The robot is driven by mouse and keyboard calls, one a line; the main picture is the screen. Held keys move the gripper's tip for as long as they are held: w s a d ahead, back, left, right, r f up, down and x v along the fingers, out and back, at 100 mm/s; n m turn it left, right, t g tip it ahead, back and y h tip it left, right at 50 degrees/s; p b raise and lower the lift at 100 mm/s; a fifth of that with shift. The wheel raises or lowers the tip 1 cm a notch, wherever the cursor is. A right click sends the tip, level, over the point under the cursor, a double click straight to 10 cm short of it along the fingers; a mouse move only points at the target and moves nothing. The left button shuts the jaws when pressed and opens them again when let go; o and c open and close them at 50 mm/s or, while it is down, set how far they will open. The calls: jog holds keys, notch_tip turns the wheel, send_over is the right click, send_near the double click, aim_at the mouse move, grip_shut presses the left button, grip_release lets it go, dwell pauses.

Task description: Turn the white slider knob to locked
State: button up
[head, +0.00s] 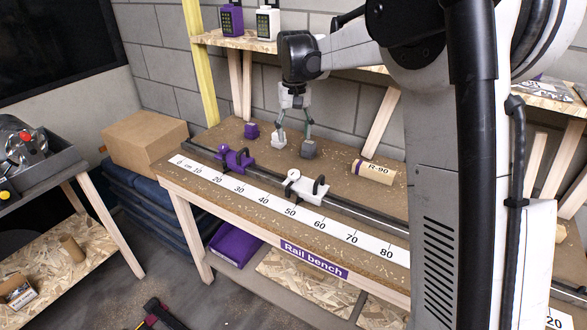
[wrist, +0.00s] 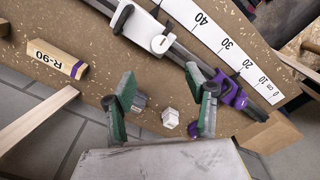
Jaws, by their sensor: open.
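The white slider (head: 308,190) sits on the dark rail along the bench, near the 50 mark in the head view. Its white knob (head: 293,175) is at its left end, beside a black handle. In the wrist view the white slider (wrist: 140,24) is at the top, with the knob (wrist: 161,44) showing a small dark mark. I cannot tell whether it is locked. My gripper (head: 294,137) is open and empty, pointing down behind the rail, apart from the knob. In the wrist view its green-padded fingers (wrist: 165,100) are spread well short of the knob.
A purple slider (head: 235,160) shares the rail to the left. Purple (head: 251,130), white (head: 279,141) and grey (head: 309,149) blocks lie behind the rail, near my fingers. A wooden R-90 piece (head: 373,172) lies right. A scale strip (head: 270,205) runs along the front.

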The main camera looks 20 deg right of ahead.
aim_at(294, 172)
jog(key=f, duration=1.4)
jog(key=shift+w+f, duration=0.1)
jog(key=shift+w, duration=0.1)
jog(key=c, duration=1.2)
